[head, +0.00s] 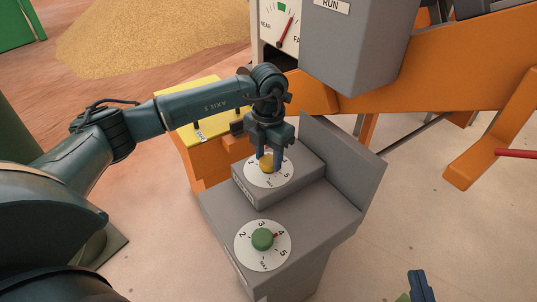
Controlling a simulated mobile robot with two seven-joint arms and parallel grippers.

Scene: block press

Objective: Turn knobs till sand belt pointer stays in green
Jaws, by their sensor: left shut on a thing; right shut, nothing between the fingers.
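My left gripper (267,163) reaches down from above and is shut on the yellow knob (268,164), which sits on a white numbered dial on the raised step of the grey console (222,215). The gripper hides part of that dial. The green knob (262,239) sits on the lower numbered dial, its red mark by the 4. The gauge (270,22) at the top has a small green patch and a red pointer (287,32). The pointer tilts up and right, to the right of the green patch. My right gripper (421,286) is shut and empty at the bottom right.
A grey box (357,45) labelled RUN stands beside the gauge. Orange machine beams (440,75) run across the upper right. A yellow panel (208,125) lies behind my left arm. A sand heap (150,30) is at the back. The floor right of the console is mostly clear.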

